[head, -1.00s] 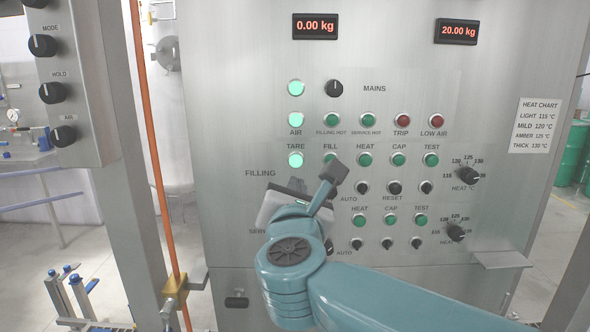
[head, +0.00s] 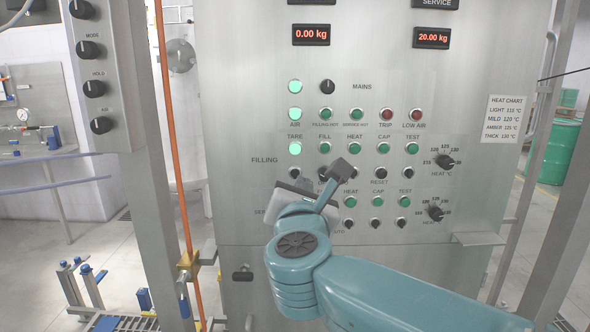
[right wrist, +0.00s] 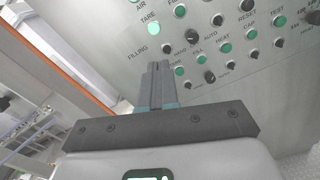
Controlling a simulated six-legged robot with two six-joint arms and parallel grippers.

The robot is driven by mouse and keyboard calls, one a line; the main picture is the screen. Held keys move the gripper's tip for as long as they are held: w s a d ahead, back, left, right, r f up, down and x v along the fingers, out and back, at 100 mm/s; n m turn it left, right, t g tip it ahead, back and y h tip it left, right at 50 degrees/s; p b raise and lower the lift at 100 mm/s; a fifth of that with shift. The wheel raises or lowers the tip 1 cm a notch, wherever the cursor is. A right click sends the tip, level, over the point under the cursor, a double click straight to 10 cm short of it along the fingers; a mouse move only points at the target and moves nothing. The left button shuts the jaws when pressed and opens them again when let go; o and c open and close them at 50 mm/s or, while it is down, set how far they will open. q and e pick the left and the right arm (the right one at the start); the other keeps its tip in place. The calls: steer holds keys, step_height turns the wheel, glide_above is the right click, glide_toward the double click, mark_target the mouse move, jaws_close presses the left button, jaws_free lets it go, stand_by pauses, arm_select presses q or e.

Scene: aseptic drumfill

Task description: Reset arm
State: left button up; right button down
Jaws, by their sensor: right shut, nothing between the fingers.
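My right arm, teal, comes in from the lower right in the head view. My right gripper (head: 338,172) is in front of the lower middle of the steel control panel (head: 230,120) and covers some knobs and labels. In the right wrist view its two dark fingers (right wrist: 159,84) are shut together with nothing between them. They point towards the filling and service rows of the panel. I cannot tell the gap between fingertips and panel. My left gripper is not in view.
Displays read 0.00 kg (head: 311,35) and 20.00 kg (head: 432,38). The mains, air and tare lamps glow brightest. A grey post with a knob box (head: 97,75) and an orange pipe (head: 172,120) stand left. A small shelf (head: 478,239) juts out lower right. A green drum (head: 558,151) stands behind right.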

steer(key=w+d+f+g+h, duration=0.1)
steer(key=w+d+f+h, duration=0.1)
steer(key=w+d+f, duration=0.4)
steer(key=d+f+n+g+h, duration=0.1)
steer(key=d+f+n+g, duration=0.15)
steer(key=d+f, duration=0.75)
steer(key=d+f+n+g, duration=0.1)
steer(key=f+n+g, duration=0.15)
steer(key=f, duration=1.65)
steer(key=s+f+n+g+y, duration=0.2)
steer(key=s+f+n+g, duration=0.2)
steer(key=s+f+n, duration=0.7)
steer(key=s+f+n+g+y, duration=0.2)
steer(key=s+f+n+g, duration=0.15)
steer(key=s+f, duration=0.85)
steer(key=s+a+f+n+g+y, duration=0.1)
steer(key=s+a+f+n+g, duration=0.1)
steer(key=s+n, duration=0.4)
steer(key=s+a+f+n+g+y, duration=0.2)
steer(key=s+a+n, duration=0.2)
steer(key=n, duration=0.9)
steer(key=shift+s, duration=1.2)
